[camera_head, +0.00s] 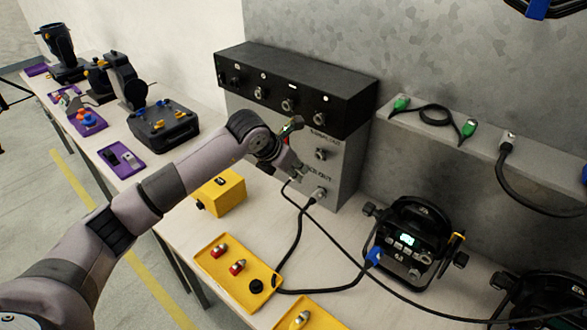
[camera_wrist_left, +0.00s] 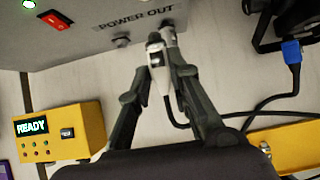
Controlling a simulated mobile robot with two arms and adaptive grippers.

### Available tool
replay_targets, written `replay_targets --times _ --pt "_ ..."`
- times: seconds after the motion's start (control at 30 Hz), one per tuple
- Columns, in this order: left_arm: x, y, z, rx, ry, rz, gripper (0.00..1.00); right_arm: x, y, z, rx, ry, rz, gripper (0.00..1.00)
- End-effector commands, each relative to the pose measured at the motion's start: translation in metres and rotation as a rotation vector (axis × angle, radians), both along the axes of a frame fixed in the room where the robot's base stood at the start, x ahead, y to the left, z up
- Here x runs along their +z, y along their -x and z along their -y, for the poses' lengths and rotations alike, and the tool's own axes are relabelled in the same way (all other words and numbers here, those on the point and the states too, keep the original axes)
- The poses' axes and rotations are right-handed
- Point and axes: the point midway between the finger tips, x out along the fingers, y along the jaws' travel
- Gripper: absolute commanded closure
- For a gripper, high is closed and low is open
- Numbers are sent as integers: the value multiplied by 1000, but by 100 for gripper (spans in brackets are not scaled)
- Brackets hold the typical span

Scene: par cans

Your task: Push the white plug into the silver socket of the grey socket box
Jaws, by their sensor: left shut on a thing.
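The grey socket box (camera_head: 346,160) stands against the wall under a black panel. In the left wrist view its face (camera_wrist_left: 85,37) reads POWER OUT, and a silver socket (camera_wrist_left: 121,41) shows bare below the lettering. My left gripper (camera_head: 293,170) is at the box's lower front. In the wrist view the left gripper (camera_wrist_left: 160,80) is shut on a white plug (camera_wrist_left: 157,62), whose front points toward the box. The held plug's front lies right of the bare socket, close to another connector (camera_wrist_left: 169,36) at the box; I cannot tell whether they touch. My right gripper is out of view.
A yellow box with a READY display (camera_wrist_left: 58,132) stands left of the gripper. A yellow tray (camera_head: 228,283) lies in front, with black cables beside it. A black lamp (camera_head: 412,240) with a blue connector (camera_head: 373,257) stands to the right.

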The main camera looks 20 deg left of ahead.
Motion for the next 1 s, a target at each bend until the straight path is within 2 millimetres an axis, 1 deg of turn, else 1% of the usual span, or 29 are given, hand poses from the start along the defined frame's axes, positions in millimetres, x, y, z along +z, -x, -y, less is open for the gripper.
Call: replay_targets --times 0.27,0.7,1.0 --pt "1 -15 5 7 3 0 100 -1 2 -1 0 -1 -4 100" --pt "0 -48 18 4 2 0 100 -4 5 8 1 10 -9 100" --pt "0 -47 17 4 1 0 100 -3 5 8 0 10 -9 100"
